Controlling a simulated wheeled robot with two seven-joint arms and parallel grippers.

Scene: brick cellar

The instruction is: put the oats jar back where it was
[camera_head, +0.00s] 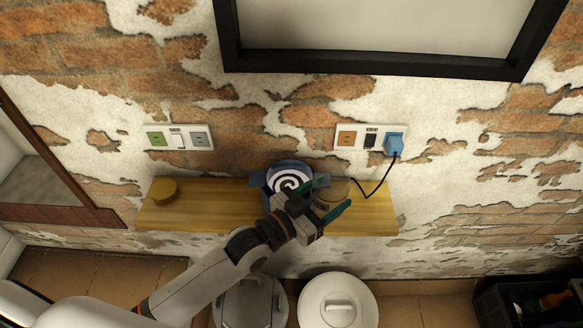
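My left gripper (335,193) reaches over the wooden shelf (220,222) from the left, with its teal fingers apart. A clear, round glass vessel (334,191) shows between and behind the fingers. I cannot tell whether they touch it or what it holds. A blue pot (258,181) with a black-and-white spiral on top stands at the shelf's middle, partly hidden by the gripper. A round mustard-yellow lid or jar top (164,190) is at the shelf's left end. No label shows, so I cannot tell which one is the oats jar. My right gripper is not in view.
A blue plug (395,142) sits in the right socket plate (348,138), and its black cable hangs to the shelf near the glass. A left socket plate (180,138) is on the wall. Lidded bins (338,302) stand below. The shelf is bare between the yellow lid and the pot.

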